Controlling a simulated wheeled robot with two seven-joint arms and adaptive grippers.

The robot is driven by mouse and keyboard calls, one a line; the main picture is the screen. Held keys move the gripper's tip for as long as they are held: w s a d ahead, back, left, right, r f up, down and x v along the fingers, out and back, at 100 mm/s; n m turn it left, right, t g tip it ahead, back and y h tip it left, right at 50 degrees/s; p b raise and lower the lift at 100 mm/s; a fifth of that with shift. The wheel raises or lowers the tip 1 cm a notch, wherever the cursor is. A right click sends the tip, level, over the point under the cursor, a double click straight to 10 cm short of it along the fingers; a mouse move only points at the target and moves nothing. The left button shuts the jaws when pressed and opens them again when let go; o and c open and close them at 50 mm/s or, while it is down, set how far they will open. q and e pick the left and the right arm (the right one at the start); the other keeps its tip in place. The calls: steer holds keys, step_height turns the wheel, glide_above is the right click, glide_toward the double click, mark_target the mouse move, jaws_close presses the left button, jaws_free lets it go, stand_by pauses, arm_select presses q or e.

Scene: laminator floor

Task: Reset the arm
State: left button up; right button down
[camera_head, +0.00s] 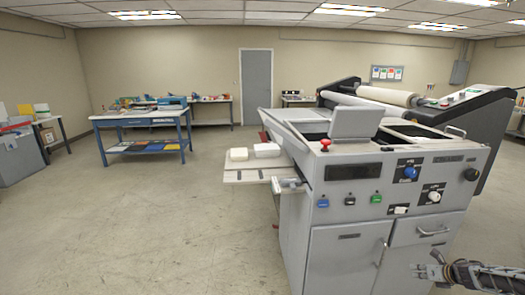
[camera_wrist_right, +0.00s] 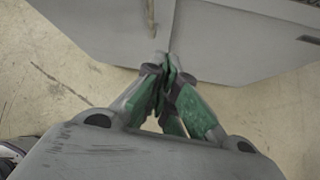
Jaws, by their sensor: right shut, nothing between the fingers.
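My right gripper (camera_head: 432,268) comes in at the bottom right of the head view, in front of the lower cabinet doors of the grey laminating machine (camera_head: 345,250). In the right wrist view my right gripper (camera_wrist_right: 167,65) has its green-padded fingers together with nothing between them. The fingertips appear close to the grey panel of the machine (camera_wrist_right: 235,45); I cannot tell whether they touch it. My left gripper is not in either view.
A side shelf (camera_head: 245,174) with white blocks sticks out at the machine's left. A red knob (camera_head: 325,143) stands on its top edge. A blue-legged table (camera_head: 130,120) stands at the back left. The floor (camera_head: 150,230) at left and centre is clear.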

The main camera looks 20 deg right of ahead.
steer(key=s+d+m+g+h, duration=0.2)
steer(key=s+d+m+h, duration=0.45)
steer(key=d+m, duration=0.85)
steer(key=s+a+f+m+g, duration=0.2)
steer(key=s+a+f+m, duration=0.3)
steer(key=s+f, duration=0.5)
steer(key=s+a+f+m+g, duration=0.2)
steer(key=s+a+f+m, duration=0.3)
steer(key=s+f, duration=0.45)
steer(key=s+a+f+m+g+y+p, duration=0.1)
steer(key=s+a+f, duration=0.2)
steer(key=a+f, duration=0.75)
steer(key=s+a+f+m+y, duration=0.2)
steer(key=s+a+f, duration=0.2)
steer(key=a+f, duration=0.7)
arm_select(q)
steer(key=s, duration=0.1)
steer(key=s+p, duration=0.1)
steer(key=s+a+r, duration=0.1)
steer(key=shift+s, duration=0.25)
arm_select(e)
steer(key=a+f+m+y, duration=0.1)
steer(key=a+f+y, duration=0.1)
steer(key=a, duration=3)
steer(key=shift+w+a+f+y, duration=0.35)
steer(key=shift+w+y, duration=0.1)
steer(key=shift+y, duration=0.2)
